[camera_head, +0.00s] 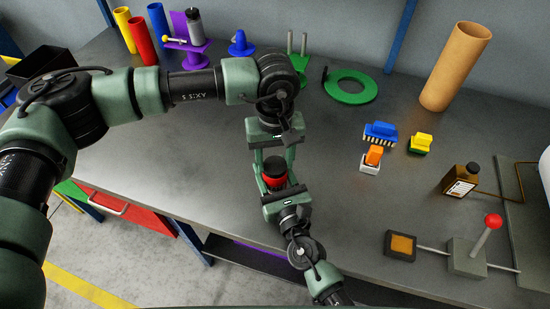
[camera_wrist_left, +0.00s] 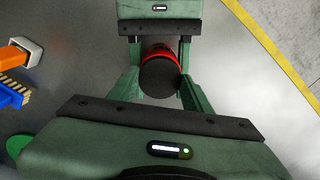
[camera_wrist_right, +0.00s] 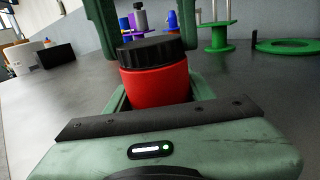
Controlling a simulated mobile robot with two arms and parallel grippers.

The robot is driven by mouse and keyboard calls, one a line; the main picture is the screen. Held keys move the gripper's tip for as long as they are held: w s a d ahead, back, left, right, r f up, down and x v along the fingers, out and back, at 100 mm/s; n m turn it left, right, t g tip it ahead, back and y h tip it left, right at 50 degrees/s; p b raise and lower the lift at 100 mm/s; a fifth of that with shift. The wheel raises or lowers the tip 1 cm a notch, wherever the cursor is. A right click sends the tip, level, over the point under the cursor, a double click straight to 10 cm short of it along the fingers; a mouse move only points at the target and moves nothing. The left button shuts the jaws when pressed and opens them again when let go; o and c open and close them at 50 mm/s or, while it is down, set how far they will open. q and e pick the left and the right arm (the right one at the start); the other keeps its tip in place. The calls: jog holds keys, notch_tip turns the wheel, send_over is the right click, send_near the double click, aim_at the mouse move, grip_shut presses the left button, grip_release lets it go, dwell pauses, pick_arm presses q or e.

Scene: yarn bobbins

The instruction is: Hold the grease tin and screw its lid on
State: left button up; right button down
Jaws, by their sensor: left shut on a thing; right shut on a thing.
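The grease tin (camera_head: 275,182) is a red can, upright above the bench between my two grippers; it also shows in the right wrist view (camera_wrist_right: 156,88). Its black ribbed lid (camera_wrist_right: 151,50) sits on top of the tin, and it shows from above in the left wrist view (camera_wrist_left: 159,77). I cannot tell how tightly it is seated. My left gripper (camera_head: 272,166) reaches in from behind, its fingers shut on either side of the lid. My right gripper (camera_head: 278,188) comes from the front, shut around the red body. The fingertip contacts are partly hidden.
An orange-handled piece (camera_head: 373,156), a blue brush (camera_head: 380,132) and a yellow-green brush (camera_head: 420,143) lie to the right. A brown bottle (camera_head: 461,181) and red-knobbed lever (camera_head: 492,222) stand further right. A green ring (camera_head: 350,97) lies behind. The bench left of the grippers is clear.

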pick_arm(q)
jog(key=m, duration=1.4)
jog(key=o, duration=1.3)
jog(key=shift+r, duration=2.25)
jog(key=shift+c, duration=0.4)
